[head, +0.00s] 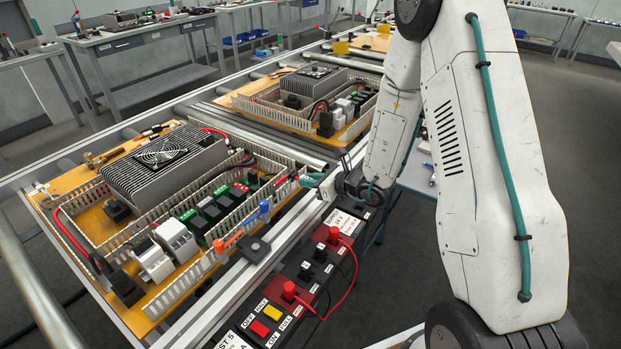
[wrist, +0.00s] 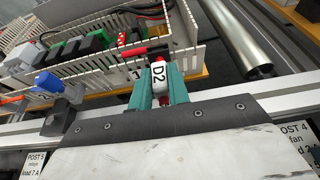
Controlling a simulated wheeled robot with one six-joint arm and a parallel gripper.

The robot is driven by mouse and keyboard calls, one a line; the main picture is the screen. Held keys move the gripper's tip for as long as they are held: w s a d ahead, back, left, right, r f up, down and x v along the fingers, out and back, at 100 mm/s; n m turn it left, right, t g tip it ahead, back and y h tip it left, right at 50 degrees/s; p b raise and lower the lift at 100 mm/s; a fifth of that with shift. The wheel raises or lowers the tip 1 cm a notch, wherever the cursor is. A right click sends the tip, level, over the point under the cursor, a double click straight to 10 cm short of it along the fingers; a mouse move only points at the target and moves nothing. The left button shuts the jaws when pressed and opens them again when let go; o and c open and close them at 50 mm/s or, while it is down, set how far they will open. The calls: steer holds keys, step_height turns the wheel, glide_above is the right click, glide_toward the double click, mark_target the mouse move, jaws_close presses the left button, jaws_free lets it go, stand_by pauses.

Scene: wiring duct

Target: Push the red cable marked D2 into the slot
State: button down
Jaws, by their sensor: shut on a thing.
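The red cable's white marker, lettered D2 (wrist: 158,73), sits between the teal fingers of my gripper (wrist: 160,84) in the wrist view. My gripper is shut on it. Red shows just above the marker, and a red and black length (wrist: 145,50) lies close by, near the top of the duct wall. The white slotted duct wall (wrist: 95,75) is just ahead of the fingertips. In the head view my gripper (head: 318,181) is at the board's right edge by the duct (head: 278,193). I cannot tell whether the cable is inside a slot.
A blue-tipped piece (head: 265,208) and an orange one (head: 234,240) stand along the rail left of my gripper. A finned unit with a fan (head: 163,160) fills the board's back. A panel with red and yellow buttons (head: 272,312) lies in front. A second board (head: 262,101) stands behind.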

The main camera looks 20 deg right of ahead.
steer(key=shift+f, duration=2)
steer(key=c, duration=1.3)
jaws_free()
steer(key=shift+o, duration=0.2)
steer(key=v, duration=0.7)
steer(key=shift+s+d+r, duration=0.15)
steer(key=shift+s+d, duration=0.1)
steer(key=shift+s, duration=0.05)
